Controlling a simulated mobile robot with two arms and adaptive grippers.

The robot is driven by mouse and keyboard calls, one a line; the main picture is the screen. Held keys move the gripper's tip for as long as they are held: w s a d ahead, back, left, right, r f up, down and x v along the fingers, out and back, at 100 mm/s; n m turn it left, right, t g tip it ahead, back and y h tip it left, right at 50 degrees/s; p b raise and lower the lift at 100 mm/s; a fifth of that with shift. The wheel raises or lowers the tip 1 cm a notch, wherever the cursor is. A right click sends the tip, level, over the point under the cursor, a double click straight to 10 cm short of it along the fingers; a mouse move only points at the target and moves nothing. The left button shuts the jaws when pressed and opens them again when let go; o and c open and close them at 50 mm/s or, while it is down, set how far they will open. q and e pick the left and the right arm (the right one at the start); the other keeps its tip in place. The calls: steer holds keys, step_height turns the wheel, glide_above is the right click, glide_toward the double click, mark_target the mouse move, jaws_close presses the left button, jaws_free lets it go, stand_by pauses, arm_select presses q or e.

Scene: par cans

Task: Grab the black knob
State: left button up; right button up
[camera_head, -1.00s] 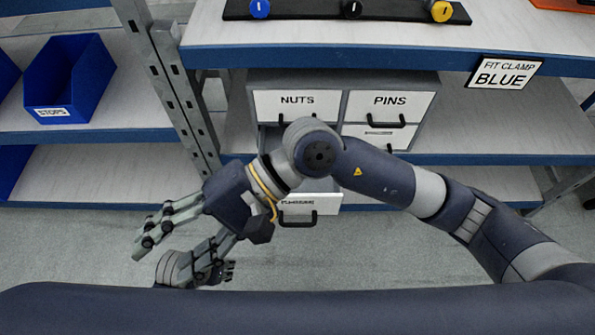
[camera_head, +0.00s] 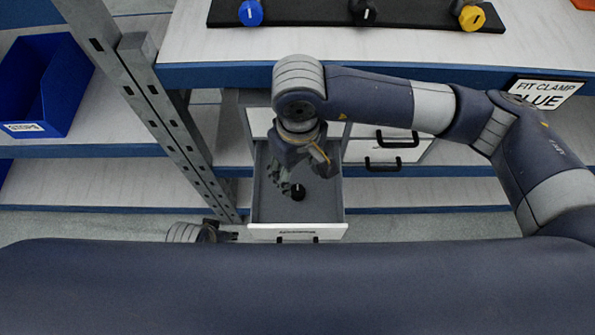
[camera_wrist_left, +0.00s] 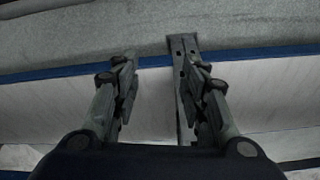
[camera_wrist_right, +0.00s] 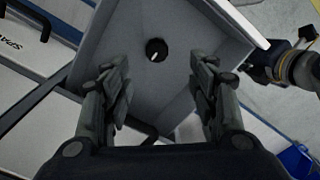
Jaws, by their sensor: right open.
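A small black knob (camera_head: 298,192) with a white mark lies in the pulled-out drawer (camera_head: 325,212), near the middle of its floor. It also shows in the right wrist view (camera_wrist_right: 157,50), beyond and between my fingertips. My right gripper (camera_head: 285,184) reaches down over the drawer; in the right wrist view (camera_wrist_right: 160,75) its fingers are spread with nothing between them. My left gripper (camera_head: 222,236) is low, left of the drawer, mostly hidden by my own body; its fingers are apart and empty in the left wrist view (camera_wrist_left: 165,75).
A black strip (camera_head: 310,13) on the bench also holds a blue knob (camera_head: 251,13) and a yellow knob (camera_head: 470,16). A metal shelf post (camera_head: 165,115) stands left of the drawer. A blue bin (camera_head: 45,85) is on the left shelf. Floor in front is clear.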

glide_above(298, 191)
steer(key=f, duration=0.5)
steer(key=shift+w+f+b, duration=0.2)
steer(key=shift+f+b, duration=0.05)
steer(key=shift+b, duration=0.05)
steer(key=f, duration=0.5)
steer(key=shift+s, duration=0.2)
arm_select(q)
steer(key=r, duration=0.2)
steer(key=w+r, duration=0.1)
steer(key=shift+r, duration=0.4)
arm_select(e)
steer(key=shift+f, duration=0.1)
steer(key=c, duration=1.1)
arm_select(q)
steer(key=shift+f, duration=0.2)
arm_select(e)
steer(key=shift+o, duration=0.2)
